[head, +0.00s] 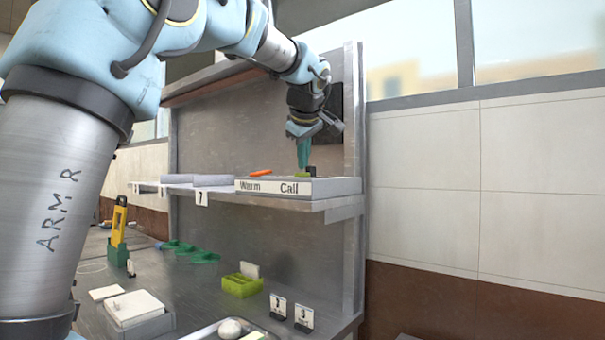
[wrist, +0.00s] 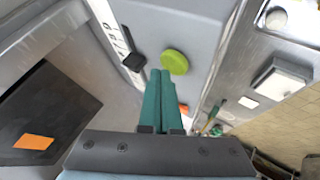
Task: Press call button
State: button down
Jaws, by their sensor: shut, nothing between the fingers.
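A grey box (head: 330,186) on the upper shelf carries the words "Warm" and "Call" on its front. In the wrist view, a round green button (wrist: 174,62) stands on its top, just right of my fingertips. In the head view the green button (head: 299,173) shows small above the "Call" label, partly behind my fingers. My gripper (head: 303,164) is shut and empty, its teal fingers pointing down over the box by the button. The fingertips also show in the wrist view (wrist: 160,72); I cannot tell if they touch anything.
A black knob (wrist: 133,61) is left of the fingertips. An orange piece (head: 260,172) lies above "Warm". A dark panel (wrist: 45,120) is at the wrist view's left. The counter below holds a green holder (head: 240,286) and number signs (head: 303,318).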

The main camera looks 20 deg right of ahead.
dwell(0.4)
jog(key=shift+f+b, duration=0.45)
jog(key=shift+b, duration=0.05)
jog(key=shift+r, duration=0.1)
jog(key=shift+r+p, duration=0.3)
jog(key=shift+r, duration=0.05)
notch_tip(320, 180, up, 6)
jog(key=p, duration=0.5)
dwell(0.4)
